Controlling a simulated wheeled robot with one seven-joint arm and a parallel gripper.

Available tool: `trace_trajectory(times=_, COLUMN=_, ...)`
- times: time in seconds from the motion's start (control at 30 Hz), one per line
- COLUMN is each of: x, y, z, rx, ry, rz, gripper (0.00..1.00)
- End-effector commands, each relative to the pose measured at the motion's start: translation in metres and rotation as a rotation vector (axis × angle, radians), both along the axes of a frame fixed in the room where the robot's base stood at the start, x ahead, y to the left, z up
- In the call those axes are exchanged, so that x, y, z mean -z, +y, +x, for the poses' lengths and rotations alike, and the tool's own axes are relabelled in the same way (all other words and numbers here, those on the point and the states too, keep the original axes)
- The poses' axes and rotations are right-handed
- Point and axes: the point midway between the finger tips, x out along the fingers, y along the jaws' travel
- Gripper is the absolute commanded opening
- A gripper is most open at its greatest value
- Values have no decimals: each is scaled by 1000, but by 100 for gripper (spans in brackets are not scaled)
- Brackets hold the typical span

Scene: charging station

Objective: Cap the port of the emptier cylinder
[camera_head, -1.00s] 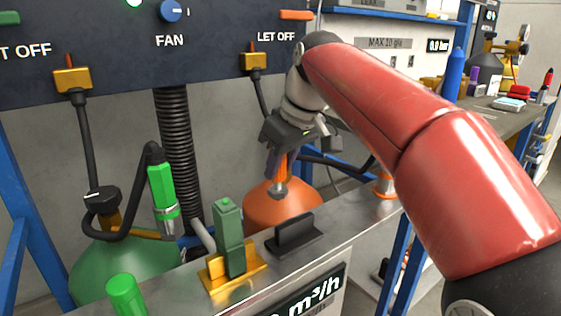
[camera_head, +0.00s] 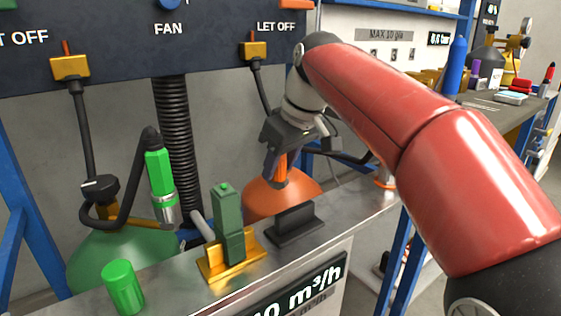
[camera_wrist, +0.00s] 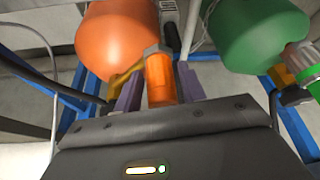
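The orange cylinder (camera_head: 268,202) stands behind the metal ledge; it also shows at upper left in the wrist view (camera_wrist: 112,35). The green cylinder (camera_head: 105,265) is at lower left, and at upper right in the wrist view (camera_wrist: 262,35). My gripper (camera_head: 280,155) is shut on an orange connector (camera_wrist: 159,78) with a metal tip, held between its purple fingers in front of the orange cylinder. A green cap (camera_head: 122,285) stands on the ledge at left. An orange cap (camera_head: 385,180) is at the ledge's right end, partly hidden by my arm. The cylinders' ports are not clearly visible.
A green connector (camera_head: 160,180) hangs on a black hose at left. A dark green block (camera_head: 228,225) sits in a gold holder (camera_head: 215,270) on the ledge (camera_head: 340,207), beside an empty black holder (camera_head: 294,226). The dark panel (camera_head: 120,50) hangs above. A workbench (camera_head: 490,115) is at right.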

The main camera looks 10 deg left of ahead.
Motion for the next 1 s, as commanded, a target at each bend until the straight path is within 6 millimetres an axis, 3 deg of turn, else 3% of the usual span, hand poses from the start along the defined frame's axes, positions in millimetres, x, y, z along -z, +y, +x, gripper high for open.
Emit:
trace_trajectory(times=0.1, x=0, y=0, z=0, rx=0, ry=0, rz=0, gripper=53)
trace_trajectory(times=0.37, x=-2, y=0, z=0, rx=0, ry=-1, rz=0, gripper=53)
trace_trajectory(times=0.8, x=-62, y=-22, z=-11, rx=1, ry=-3, rz=1, gripper=53)
trace_trajectory(times=1.0, x=-73, y=-26, z=-14, rx=0, ry=-1, rz=0, gripper=53)
